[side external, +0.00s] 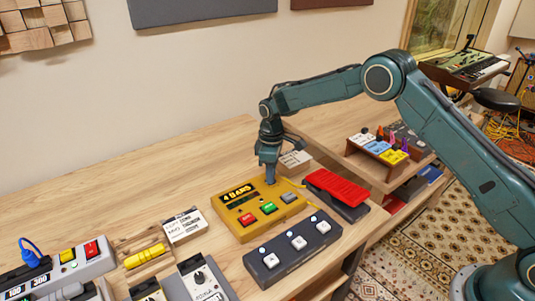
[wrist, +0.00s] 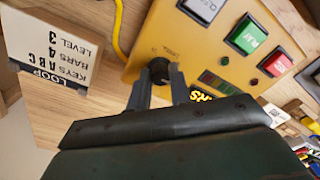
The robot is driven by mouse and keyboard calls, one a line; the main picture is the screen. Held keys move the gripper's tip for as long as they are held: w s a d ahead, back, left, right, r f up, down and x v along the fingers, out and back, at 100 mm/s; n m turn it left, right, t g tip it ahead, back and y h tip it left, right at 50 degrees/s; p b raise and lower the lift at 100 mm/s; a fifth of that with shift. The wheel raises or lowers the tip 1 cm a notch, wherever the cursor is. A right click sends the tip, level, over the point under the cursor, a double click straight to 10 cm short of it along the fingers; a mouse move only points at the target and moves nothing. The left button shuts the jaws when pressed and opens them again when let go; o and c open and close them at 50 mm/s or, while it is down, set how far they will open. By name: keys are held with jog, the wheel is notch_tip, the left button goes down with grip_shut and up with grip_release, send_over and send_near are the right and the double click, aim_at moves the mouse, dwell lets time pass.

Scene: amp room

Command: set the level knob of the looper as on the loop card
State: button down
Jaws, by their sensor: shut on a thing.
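The looper is a yellow box (side external: 238,222) on the wooden desk, with a "4 BARS" display and red, green and grey buttons. It fills the upper right of the wrist view (wrist: 180,35). Its small black level knob (wrist: 158,66) sits between my fingertips. My gripper (side external: 269,181) points down at the looper's back right corner and is shut on the knob; the fingers partly hide it, and its pointer cannot be read. The loop card (wrist: 58,52) stands beside the looper, reading keys ABC, bars 4, level 3; it also shows behind the looper (side external: 296,159).
A dark footswitch pedal (side external: 277,262) lies in front of the looper and a red-topped unit (side external: 338,192) to its right. A yellow cable (wrist: 118,30) runs near the knob.

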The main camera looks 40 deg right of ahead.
jog(key=m, duration=0.4)
jog(key=shift+m, duration=2.2)
jog(key=c, duration=1.3)
grip_release()
notch_tip(320, 180, up, 14)
jog(key=shift+d+f, duration=0.1)
jog(key=shift+d, duration=0.05)
